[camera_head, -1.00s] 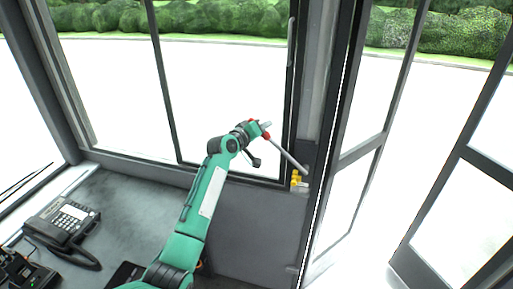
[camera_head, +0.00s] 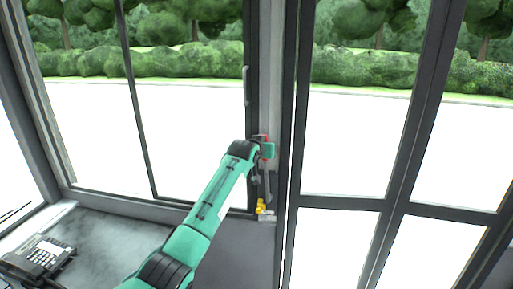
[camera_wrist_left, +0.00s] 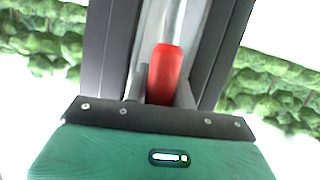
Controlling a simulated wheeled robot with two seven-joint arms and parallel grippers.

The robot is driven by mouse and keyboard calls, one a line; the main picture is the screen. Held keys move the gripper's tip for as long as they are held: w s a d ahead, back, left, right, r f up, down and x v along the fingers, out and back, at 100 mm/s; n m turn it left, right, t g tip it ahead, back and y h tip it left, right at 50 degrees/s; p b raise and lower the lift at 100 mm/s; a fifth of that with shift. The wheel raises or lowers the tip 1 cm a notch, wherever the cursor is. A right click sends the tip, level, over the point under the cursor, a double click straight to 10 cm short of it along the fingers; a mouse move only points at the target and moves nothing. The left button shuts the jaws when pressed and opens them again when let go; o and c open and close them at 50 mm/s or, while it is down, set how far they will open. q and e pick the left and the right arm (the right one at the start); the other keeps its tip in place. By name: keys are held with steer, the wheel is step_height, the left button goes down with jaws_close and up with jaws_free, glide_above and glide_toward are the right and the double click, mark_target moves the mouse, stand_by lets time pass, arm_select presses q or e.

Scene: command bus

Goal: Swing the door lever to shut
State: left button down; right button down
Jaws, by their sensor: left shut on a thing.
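The door lever has a grey shaft (camera_head: 267,187) and a red grip. It stands nearly upright against the post between the side window and the door. In the left wrist view the red grip (camera_wrist_left: 165,75) lies between the two fingers. My left gripper (camera_head: 264,146) is shut on this grip and hides part of it in the head view. The glass door panels (camera_head: 340,201) stand to the right of the post, side by side and close to one plane. My right gripper is not in view.
A yellow fitting (camera_head: 262,207) sits at the lever's foot. A black desk phone (camera_head: 38,258) rests on the grey dashboard (camera_head: 120,241) at lower left. A vertical grab handle (camera_head: 246,86) is on the window frame above my gripper.

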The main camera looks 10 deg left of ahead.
arm_select(q)
steer(key=shift+d+m+y, duration=0.3)
steer(key=shift+d+m, duration=0.1)
steer(key=shift+d, duration=0.65)
steer(key=c, duration=1.2)
jaws_free()
steer(key=shift+d+f, duration=0.1)
steer(key=shift+o, duration=0.2)
steer(key=shift+d, duration=0.1)
steer(key=shift+s, duration=0.1)
